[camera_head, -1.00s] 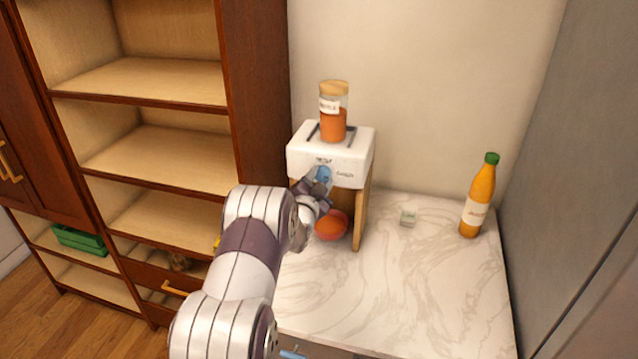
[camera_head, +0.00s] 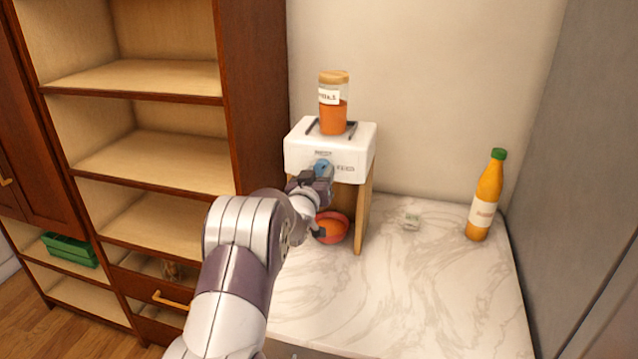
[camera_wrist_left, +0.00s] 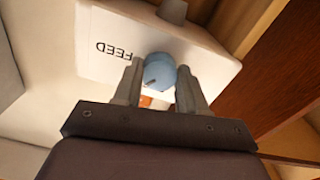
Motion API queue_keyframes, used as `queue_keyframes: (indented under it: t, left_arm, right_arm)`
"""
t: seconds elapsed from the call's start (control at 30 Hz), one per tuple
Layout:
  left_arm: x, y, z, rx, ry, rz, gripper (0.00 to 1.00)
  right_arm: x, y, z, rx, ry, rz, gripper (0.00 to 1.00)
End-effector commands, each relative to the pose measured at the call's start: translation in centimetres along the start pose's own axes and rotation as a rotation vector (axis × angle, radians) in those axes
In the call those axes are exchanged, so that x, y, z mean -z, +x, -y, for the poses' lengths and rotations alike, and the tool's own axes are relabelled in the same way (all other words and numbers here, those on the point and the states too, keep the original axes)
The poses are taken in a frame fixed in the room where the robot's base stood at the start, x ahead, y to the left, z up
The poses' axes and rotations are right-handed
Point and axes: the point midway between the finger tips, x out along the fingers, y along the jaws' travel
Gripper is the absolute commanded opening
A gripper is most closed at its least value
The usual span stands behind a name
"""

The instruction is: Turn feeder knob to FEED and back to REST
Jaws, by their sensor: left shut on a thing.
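The feeder (camera_head: 305,160) is a white box on wooden side panels, with a jar of orange contents (camera_head: 333,118) on top. Its round blue knob (camera_head: 323,167) is on the front, with the FEED label to its right. My left gripper (camera_head: 318,181) is at the front and shut on the knob, which partly hides behind the fingers. In the left wrist view the knob (camera_wrist_left: 160,73) sits between the two fingertips (camera_wrist_left: 161,82), with a dark mark on its face. The FEED label appears upside down at the left there. My right gripper is out of view.
A red bowl (camera_head: 341,229) with orange contents stands under the feeder, close below my wrist. A wooden shelf unit (camera_head: 150,152) stands left; a grey wall rises right.

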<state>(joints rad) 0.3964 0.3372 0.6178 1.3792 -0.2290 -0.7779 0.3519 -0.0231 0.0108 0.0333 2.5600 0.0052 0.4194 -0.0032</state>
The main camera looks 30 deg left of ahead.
Motion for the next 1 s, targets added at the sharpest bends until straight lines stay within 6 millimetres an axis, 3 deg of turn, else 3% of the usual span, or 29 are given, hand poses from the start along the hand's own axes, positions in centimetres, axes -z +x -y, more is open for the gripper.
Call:
queue_keyframes:
  t: [0.5, 1.0]
  left_arm:
    - [-0.3, 0.0, -0.1, 0.001, -0.432, 0.004, 0.11]
    - [-0.2, 0.0, -0.2, 0.002, -0.606, 0.006, 0.11]
  right_arm:
    - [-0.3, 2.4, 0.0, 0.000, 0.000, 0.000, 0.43]
    - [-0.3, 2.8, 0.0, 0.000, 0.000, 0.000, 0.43]
